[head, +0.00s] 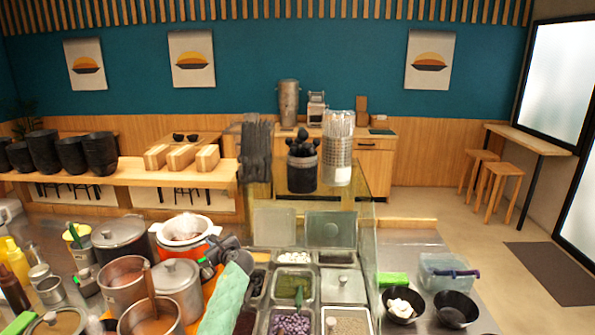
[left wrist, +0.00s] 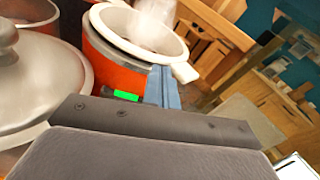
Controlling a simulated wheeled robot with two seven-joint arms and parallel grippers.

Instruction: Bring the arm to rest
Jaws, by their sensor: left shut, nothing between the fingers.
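My left gripper (head: 207,267) is just right of the orange pot in the head view, above the counter between the pots and the topping trays. In the left wrist view its fingers (left wrist: 162,86) are together with nothing between them. The orange pot (head: 187,240) with a white rim stands close by; it also shows just beyond the fingers in the left wrist view (left wrist: 106,72). I cannot tell whether the fingers touch it. My right gripper is in neither view.
Steel pots (head: 177,285) with lids and ladles crowd the left. Topping trays (head: 292,288) and a glass screen (head: 368,230) are to the right. Two black bowls (head: 456,308) and a clear bin (head: 447,270) stand further right.

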